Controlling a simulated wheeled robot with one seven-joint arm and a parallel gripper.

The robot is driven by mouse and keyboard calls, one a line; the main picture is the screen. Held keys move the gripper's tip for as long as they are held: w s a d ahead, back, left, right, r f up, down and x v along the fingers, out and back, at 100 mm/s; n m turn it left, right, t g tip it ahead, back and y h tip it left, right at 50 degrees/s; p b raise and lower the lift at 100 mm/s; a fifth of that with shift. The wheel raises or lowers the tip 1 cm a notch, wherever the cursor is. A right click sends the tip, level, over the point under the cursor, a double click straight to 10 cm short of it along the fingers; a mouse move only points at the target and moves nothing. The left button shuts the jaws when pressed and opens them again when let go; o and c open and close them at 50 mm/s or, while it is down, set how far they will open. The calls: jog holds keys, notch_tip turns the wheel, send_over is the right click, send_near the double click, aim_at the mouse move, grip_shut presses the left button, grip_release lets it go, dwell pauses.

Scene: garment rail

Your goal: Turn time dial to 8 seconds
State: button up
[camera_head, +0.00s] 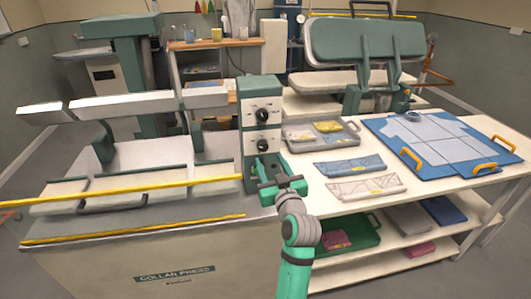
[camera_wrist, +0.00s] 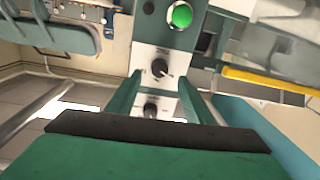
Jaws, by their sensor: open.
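The green control box (camera_head: 250,130) of the collar press carries an upper dial (camera_head: 262,114) and a lower dial (camera_head: 262,144), both black knobs on white plates. Their labels are too small to read, so I cannot tell which is the time dial. My gripper (camera_head: 271,168) is open and empty in front of the box's lower part. In the wrist view, which looks turned over, the fingertips (camera_wrist: 160,80) appear on either side of one black knob (camera_wrist: 160,68). A second knob (camera_wrist: 150,110) shows between the fingers, lower in the picture. I see no contact with either knob.
A round green button (camera_wrist: 180,15) sits on the box near the knobs. A yellow bar (camera_head: 140,190) runs along the press front at left. The table at right holds folded collars (camera_head: 350,166), a grey tray (camera_head: 296,146) and a blue board (camera_head: 388,130).

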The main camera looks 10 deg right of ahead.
aim_at(264, 149)
jog(key=shift+w+a, duration=0.15)
jog(key=shift+w, duration=3)
jog(key=c, duration=1)
